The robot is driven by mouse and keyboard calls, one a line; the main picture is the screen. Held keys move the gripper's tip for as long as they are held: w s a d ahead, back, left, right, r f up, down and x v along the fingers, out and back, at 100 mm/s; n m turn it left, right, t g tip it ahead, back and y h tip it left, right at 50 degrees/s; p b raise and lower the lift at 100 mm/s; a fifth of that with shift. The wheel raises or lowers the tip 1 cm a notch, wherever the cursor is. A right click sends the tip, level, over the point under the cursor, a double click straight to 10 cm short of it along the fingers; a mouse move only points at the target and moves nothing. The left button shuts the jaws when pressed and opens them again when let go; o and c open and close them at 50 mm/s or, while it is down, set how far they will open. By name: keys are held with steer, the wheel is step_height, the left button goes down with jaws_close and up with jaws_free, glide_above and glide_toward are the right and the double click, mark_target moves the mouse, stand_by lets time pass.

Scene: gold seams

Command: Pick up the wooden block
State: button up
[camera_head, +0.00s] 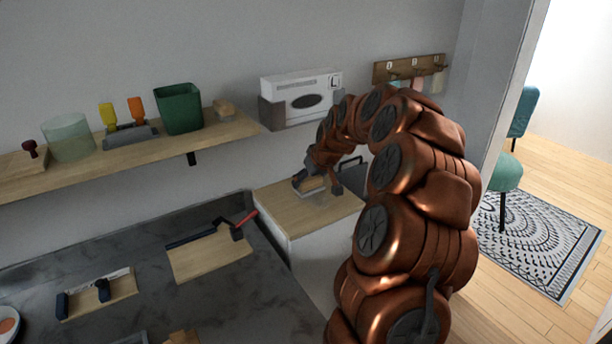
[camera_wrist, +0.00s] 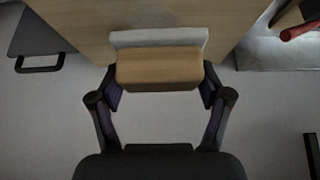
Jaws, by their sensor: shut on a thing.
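The wooden block (camera_wrist: 158,70) is a light brown rectangular piece in the wrist view. My gripper (camera_wrist: 160,90) has one dark finger against each end of the block and is shut on it. A pale grey strip (camera_wrist: 158,38) shows just behind the block, and I cannot tell whether they touch. In the head view my gripper (camera_head: 318,186) is over the small wooden-topped cabinet (camera_head: 284,215). The block is too small and covered there to make out clearly.
A wall shelf (camera_head: 120,152) to the left holds several items, including a green bin (camera_head: 179,108). The dark counter (camera_head: 225,295) at front left bears boards and tools, including a red-handled one (camera_head: 244,220).

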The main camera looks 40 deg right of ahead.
steer(key=s+a, duration=0.1)
steer(key=s, duration=0.1)
steer(key=s+a+b, duration=0.1)
steer(key=s, duration=0.2)
steer(key=s+a, duration=0.1)
steer(key=s, duration=0.1)
steer(key=shift+s+r, duration=0.25)
steer(key=shift+r, duration=0.1)
